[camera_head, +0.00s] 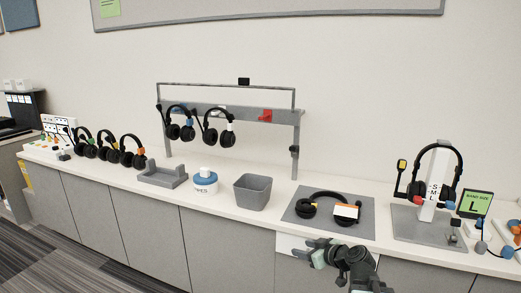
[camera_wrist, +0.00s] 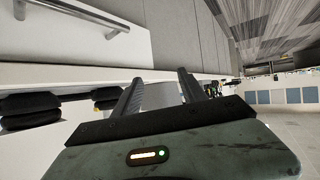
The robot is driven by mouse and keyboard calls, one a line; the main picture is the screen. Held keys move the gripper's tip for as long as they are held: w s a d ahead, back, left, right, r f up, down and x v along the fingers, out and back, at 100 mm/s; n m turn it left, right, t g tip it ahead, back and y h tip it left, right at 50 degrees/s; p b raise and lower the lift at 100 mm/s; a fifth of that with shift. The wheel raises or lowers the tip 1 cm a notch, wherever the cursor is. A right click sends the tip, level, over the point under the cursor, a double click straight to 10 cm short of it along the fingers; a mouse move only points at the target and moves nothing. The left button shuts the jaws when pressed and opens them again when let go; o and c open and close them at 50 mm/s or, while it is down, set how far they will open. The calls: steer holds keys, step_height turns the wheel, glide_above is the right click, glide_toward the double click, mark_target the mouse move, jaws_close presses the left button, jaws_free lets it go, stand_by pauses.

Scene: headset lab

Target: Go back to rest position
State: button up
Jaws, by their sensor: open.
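My gripper (camera_head: 318,249) is in front of the counter's front edge, below the grey mat (camera_head: 358,225) in the head view. In the wrist view my gripper (camera_wrist: 158,88) shows two dark fingers standing apart with nothing between them. A headset (camera_head: 325,196) with an orange-marked ear cup lies on the mat, with a white and orange label by its right cup. The gripper is apart from it. Dark padded shapes (camera_wrist: 30,112) show at the left of the wrist view, probably ear cups.
On the counter (camera_head: 225,207) are a grey bin (camera_head: 252,192), a round white and blue container (camera_head: 205,183), a grey holder (camera_head: 162,174) and several headsets at left. A rack (camera_head: 230,109) holds two headsets. A stand (camera_head: 434,185) with a headset is at right. Floor (camera_head: 50,262) at left is clear.

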steer(key=s+a+f+g+h, duration=0.1)
steer(key=s+a+f+g, duration=0.45)
steer(key=a+f, duration=0.2)
steer(key=s+d+f+m+g+h, duration=0.55)
steer(key=s+d+m, duration=0.3)
steer(key=s, duration=0.25)
step_height(320, 180, up, 19)
steer(key=p, duration=1.9)
steer(key=shift+n, duration=0.45)
